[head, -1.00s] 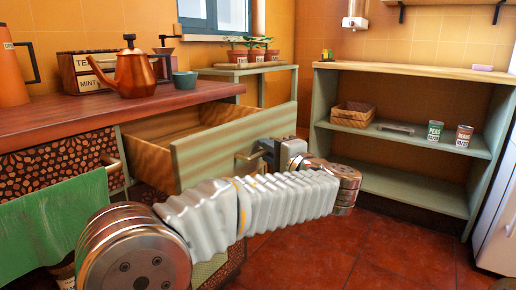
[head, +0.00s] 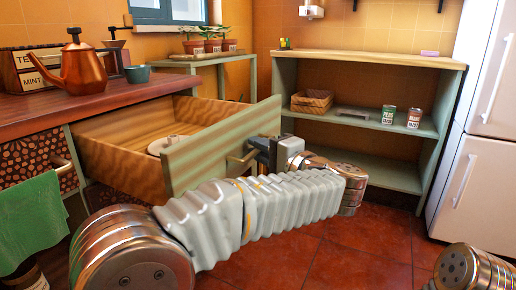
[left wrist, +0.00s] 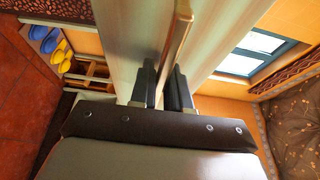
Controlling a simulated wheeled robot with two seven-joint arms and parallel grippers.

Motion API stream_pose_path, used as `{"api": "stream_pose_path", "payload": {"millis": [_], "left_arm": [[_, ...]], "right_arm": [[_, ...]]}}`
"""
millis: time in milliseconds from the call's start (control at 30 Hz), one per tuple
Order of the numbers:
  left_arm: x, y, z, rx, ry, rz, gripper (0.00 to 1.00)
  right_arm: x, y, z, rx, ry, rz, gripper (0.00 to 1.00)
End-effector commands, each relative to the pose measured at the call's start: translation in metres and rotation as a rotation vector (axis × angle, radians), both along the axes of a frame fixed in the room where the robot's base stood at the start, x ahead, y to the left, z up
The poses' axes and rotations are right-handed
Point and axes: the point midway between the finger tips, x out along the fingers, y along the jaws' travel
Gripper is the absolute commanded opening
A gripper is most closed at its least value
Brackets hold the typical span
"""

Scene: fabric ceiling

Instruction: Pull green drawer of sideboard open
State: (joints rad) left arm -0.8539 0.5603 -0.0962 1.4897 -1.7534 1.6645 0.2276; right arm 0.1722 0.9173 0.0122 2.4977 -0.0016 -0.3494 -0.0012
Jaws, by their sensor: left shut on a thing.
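The green drawer front (head: 222,146) of the sideboard stands well out from the cabinet, with its wooden box (head: 120,165) showing behind it. A pale round object (head: 165,144) lies inside the drawer. My left gripper (head: 256,154) is at the drawer front, shut on its handle (head: 239,161). In the left wrist view the two dark fingers (left wrist: 163,88) close on the handle bar (left wrist: 178,40). My right gripper is not in view.
The sideboard top (head: 100,96) holds a copper kettle (head: 84,66) and a teal cup (head: 138,74). A green towel (head: 30,222) hangs at the left. A green shelf (head: 370,68) with cans and a basket stands at the back, beside a white fridge (head: 478,130). Red tile floor (head: 300,255) is open at front.

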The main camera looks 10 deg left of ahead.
Motion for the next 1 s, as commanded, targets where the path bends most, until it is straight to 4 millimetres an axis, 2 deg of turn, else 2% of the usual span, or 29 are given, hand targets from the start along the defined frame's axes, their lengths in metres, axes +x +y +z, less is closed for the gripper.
{"api": "stream_pose_path", "payload": {"millis": [33, 167, 533, 667, 1000], "left_arm": [[0.000, 0.000, -0.001, 0.000, 0.003, 0.000, 0.18], [0.000, 0.000, -0.001, 0.000, 0.003, 0.000, 0.37], [-0.004, -0.005, 0.000, 0.000, 0.001, -0.001, 0.37], [-0.019, -0.022, 0.001, 0.002, 0.002, -0.004, 0.37], [-0.073, -0.081, 0.000, 0.002, 0.002, -0.003, 0.37]], "right_arm": [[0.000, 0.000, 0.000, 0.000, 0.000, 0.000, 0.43], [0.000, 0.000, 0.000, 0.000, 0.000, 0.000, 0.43], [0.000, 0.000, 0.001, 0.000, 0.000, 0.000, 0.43], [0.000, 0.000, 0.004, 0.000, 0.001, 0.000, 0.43], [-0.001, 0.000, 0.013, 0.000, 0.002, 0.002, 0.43]]}}
